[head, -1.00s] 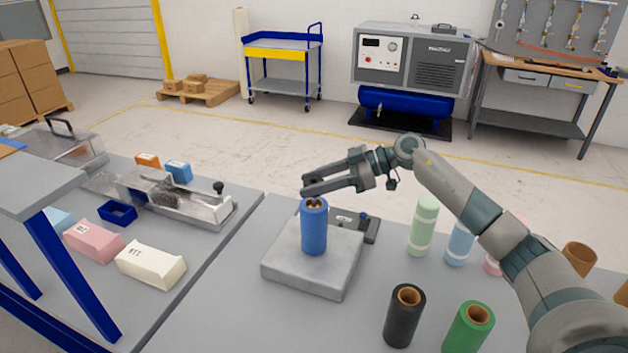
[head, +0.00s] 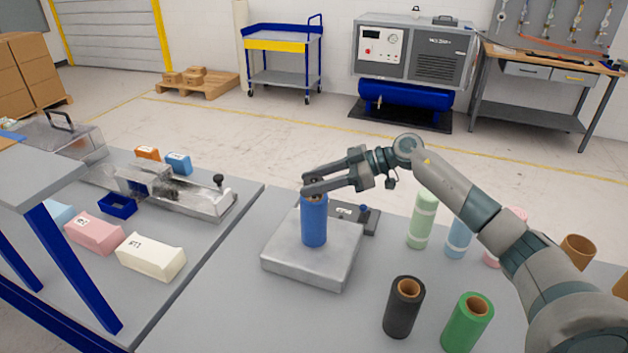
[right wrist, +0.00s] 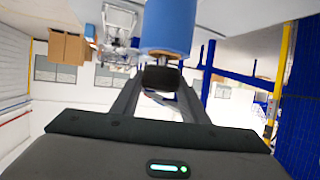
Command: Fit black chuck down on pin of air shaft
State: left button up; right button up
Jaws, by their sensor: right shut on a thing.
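The blue roll (head: 314,220) stands upright on a grey block (head: 305,272) on the table. My right gripper (head: 312,187) is at its top end and hides most of the core opening. In the right wrist view, which appears upside down, the black chuck (right wrist: 162,77) is between the fingers of that gripper, close to the end face of the blue roll (right wrist: 166,25). The right gripper is shut on the chuck. My left gripper is not in view.
A dark plate with a blue knob (head: 364,209) lies behind the block. A black roll (head: 403,310), a green roll (head: 467,322) and several pale rolls stand to the right. Bare table lies in front of the block.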

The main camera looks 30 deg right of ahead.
jog(key=shift+f, duration=0.9)
dwell(0.4)
jog(key=o, duration=1.1)
jog(key=shift+o, duration=0.2)
jog(key=shift+r, duration=0.1)
jog(key=shift+s+d+r+p, duration=0.25)
jog(key=shift+d+r+p, duration=0.25)
jog(key=shift+s+d+r+p, duration=0.25)
jog(key=shift+d+r+p, duration=0.2)
jog(key=shift+r+p, duration=0.05)
jog(key=shift+s+d+r+p, duration=0.35)
jog(key=shift+d+r+p, duration=0.15)
jog(key=shift+d+r, duration=0.1)
jog(key=shift+s+d+r+p, duration=0.4)
jog(key=shift+d+r+p, duration=0.1)
jog(key=shift+d+r, duration=0.15)
jog(key=shift+s+d+r+p, duration=0.35)
jog(key=shift+d+r+p, duration=0.15)
jog(key=shift+d+r, duration=0.1)
